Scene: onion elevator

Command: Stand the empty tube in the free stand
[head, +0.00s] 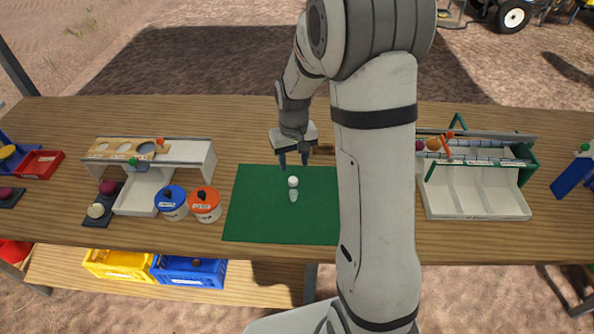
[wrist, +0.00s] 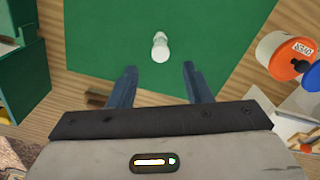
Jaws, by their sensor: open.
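A small pale tube (head: 293,195) with a round white end is on the green mat (head: 255,215). Its white end points towards my gripper; it appears to lie flat. The tube also shows in the wrist view (wrist: 160,47), just beyond the fingertips and between their lines. My gripper (head: 293,160) is open and empty over the far edge of the mat, apart from the tube. Its two fingers also show in the wrist view (wrist: 159,68). I cannot make out a free stand for certain; a brown wooden piece (head: 325,149) behind the mat is partly hidden by my arm.
Blue (head: 171,203) and orange (head: 205,206) lidded pots stand left of the mat. A wood-topped rack (head: 205,155) is behind them. A green-ended rack with white compartments (head: 481,199) stands right. My arm hides the mat's right part. Yellow and blue crates (head: 190,271) sit below.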

